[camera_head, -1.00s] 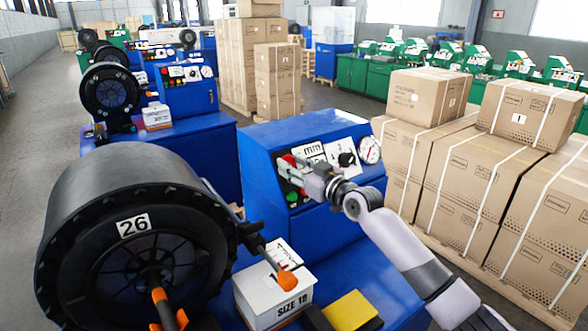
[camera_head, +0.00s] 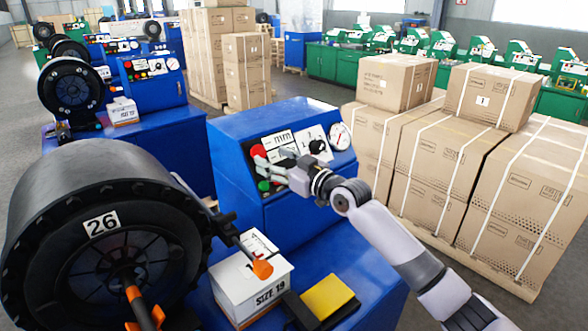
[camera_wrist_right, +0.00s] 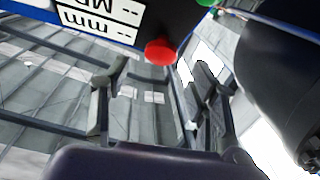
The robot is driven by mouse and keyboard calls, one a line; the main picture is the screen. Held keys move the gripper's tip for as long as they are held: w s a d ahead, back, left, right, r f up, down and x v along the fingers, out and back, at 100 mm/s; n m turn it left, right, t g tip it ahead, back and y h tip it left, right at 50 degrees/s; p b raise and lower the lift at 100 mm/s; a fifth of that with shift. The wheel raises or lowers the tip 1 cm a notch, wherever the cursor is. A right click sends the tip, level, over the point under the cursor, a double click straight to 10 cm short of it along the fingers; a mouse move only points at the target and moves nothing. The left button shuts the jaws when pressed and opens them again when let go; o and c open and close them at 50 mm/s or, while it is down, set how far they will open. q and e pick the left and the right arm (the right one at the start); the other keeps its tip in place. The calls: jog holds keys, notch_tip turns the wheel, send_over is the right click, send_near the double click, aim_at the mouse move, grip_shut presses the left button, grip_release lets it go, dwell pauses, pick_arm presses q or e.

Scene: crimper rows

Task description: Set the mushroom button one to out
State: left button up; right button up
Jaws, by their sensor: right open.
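The red mushroom button (camera_head: 257,150) is at the upper left of the blue control box's (camera_head: 240,122) front panel. It also shows, round and red, in the right wrist view (camera_wrist_right: 160,51), beside the "mm" display. I cannot tell whether it is in or out. My right gripper (camera_head: 264,165) is in front of the panel at the button, its fingers partly covering the left side. In the right wrist view my right gripper (camera_wrist_right: 152,78) is open, its fingers apart to either side of the button, with nothing held. My left gripper is not seen.
A green button (camera_head: 264,185) sits below the red one, with a black knob (camera_head: 317,146) and gauge (camera_head: 340,136) to the right. The big black crimper head (camera_head: 110,235), a white box (camera_head: 250,280) and a yellow-topped block (camera_head: 328,297) are in front. Cartons (camera_head: 440,170) stand right.

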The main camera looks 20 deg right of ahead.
jog(key=v, duration=0.8)
jog(key=shift+d, duration=0.1)
